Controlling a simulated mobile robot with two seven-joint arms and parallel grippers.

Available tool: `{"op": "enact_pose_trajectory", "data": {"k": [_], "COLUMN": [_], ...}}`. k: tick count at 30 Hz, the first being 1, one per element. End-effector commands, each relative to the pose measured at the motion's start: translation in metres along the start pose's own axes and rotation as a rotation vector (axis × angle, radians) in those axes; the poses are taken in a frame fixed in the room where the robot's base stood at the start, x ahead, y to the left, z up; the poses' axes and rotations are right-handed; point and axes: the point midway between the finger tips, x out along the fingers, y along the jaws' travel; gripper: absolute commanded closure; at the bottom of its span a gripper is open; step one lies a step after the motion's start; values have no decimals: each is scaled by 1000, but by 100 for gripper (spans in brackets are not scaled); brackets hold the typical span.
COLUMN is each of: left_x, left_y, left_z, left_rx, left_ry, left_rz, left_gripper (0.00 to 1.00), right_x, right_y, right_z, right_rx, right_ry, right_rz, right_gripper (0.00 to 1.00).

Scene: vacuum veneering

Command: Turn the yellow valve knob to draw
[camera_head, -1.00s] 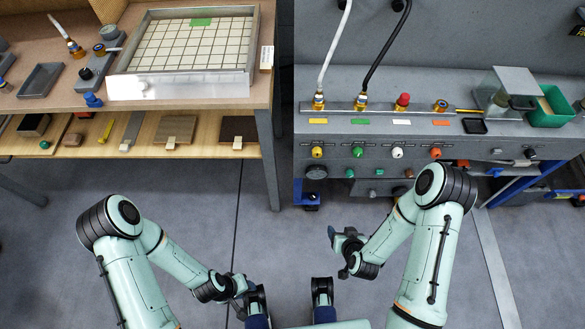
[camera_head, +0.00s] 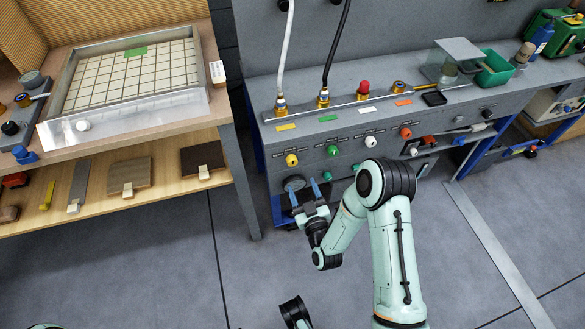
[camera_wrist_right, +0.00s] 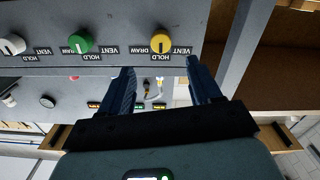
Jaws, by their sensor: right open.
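The yellow valve knob (camera_head: 291,160) is the leftmost of a row of knobs on the grey bench's front panel. In the right wrist view the yellow knob (camera_wrist_right: 161,43) appears upside down, with DRAW, HOLD and VENT printed around it. My right gripper (camera_head: 304,190) is open and empty, just below the yellow knob in the head view. In the wrist view the gripper (camera_wrist_right: 161,75) has its two fingers spread either side of the knob's line, apart from the knob. My left gripper is out of view.
A green knob (camera_head: 333,150), white knob (camera_head: 370,141) and orange knob (camera_head: 405,132) sit right of the yellow one. White hose (camera_head: 285,50) and black hose (camera_head: 335,45) rise above. A wooden shelf unit stands left.

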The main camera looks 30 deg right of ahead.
Motion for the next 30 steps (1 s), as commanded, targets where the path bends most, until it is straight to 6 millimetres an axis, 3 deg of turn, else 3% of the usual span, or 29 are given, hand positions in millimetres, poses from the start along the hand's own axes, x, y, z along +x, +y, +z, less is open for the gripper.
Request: {"op": "enact_pose_trajectory", "data": {"k": [6, 12, 18, 26, 30], "left_x": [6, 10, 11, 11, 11], "left_y": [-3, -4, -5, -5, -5], "left_z": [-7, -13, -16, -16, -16], "left_rx": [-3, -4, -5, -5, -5], "left_ry": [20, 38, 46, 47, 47], "left_rz": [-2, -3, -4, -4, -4], "left_gripper": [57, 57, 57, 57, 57], "right_x": [48, 77, 89, 90, 90], "right_y": [0, -1, 0, -1, -1], "right_z": [1, 1, 1, 1, 1], "right_rx": [1, 2, 2, 2, 2], "right_ry": [3, -1, -2, -3, -3], "right_rz": [1, 0, -1, -1, -1], "right_gripper": [37, 37, 37, 37, 82]}}
